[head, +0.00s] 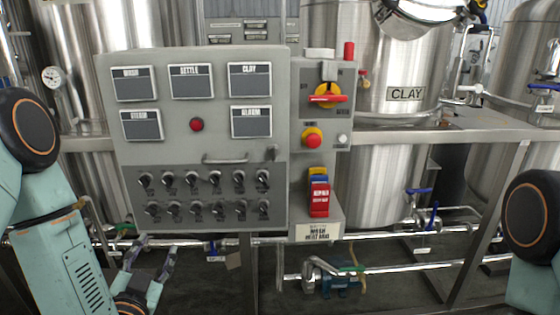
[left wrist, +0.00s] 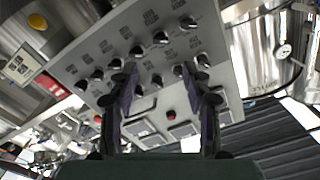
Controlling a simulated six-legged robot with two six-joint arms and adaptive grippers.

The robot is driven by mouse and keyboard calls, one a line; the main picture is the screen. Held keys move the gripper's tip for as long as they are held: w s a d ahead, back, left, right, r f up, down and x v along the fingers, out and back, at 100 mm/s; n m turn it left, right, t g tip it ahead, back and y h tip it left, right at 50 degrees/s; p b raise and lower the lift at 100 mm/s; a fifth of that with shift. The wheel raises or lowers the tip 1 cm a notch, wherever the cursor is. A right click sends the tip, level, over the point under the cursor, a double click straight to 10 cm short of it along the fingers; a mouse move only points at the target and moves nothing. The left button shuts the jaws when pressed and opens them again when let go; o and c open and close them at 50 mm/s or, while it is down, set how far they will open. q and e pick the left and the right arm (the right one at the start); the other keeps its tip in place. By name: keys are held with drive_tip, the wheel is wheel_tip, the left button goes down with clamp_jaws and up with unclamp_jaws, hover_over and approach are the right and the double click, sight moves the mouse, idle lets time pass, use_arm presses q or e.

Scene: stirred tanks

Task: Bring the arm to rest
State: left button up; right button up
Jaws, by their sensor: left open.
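My left gripper (head: 153,250) is low in the head view, in front of and below the lower left part of the grey control panel (head: 158,98). Its two fingers are spread apart with nothing between them. In the left wrist view the left gripper (left wrist: 160,75) also shows open and empty, with the panel's rows of black knobs (left wrist: 138,52) beyond the fingers. I cannot tell the exact gap to the panel, but no contact shows. Part of my right arm shows at the right edge of the head view; its gripper is out of view.
A side box carries a red-handled yellow switch (head: 328,97), a red stop button (head: 312,141) and red lock tags (head: 319,200). Steel tanks, including one labelled CLAY (head: 405,94), stand behind. Pipes and a blue pump (head: 340,284) run low. Dark floor shows below the panel.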

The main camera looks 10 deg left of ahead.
use_arm(q)
drive_tip(key=s+d+f+n+g+h, duration=0.2)
drive_tip(key=s+d+f+g, duration=0.15)
drive_tip(key=f, duration=0.35)
drive_tip(key=s+d+f+n+g+h, duration=0.1)
drive_tip(key=s+d+f+g, duration=0.2)
drive_tip(key=f, duration=0.4)
drive_tip(key=s+d+f+g, duration=0.1)
drive_tip(key=s+f+g, duration=0.2)
drive_tip(key=s, duration=0.4)
drive_tip(key=s+d+f+g, duration=0.1)
drive_tip(key=s+f+g, duration=0.3)
drive_tip(key=s, duration=0.4)
drive_tip(key=s+d+f+g+h, duration=0.1)
drive_tip(key=s+d+f+g, duration=0.1)
drive_tip(key=s, duration=0.5)
drive_tip(key=shift+s+f+g, duration=0.15)
drive_tip(key=shift+f+g, duration=0.5)
drive_tip(key=shift+g, duration=0.4)
drive_tip(key=shift+o, duration=0.4)
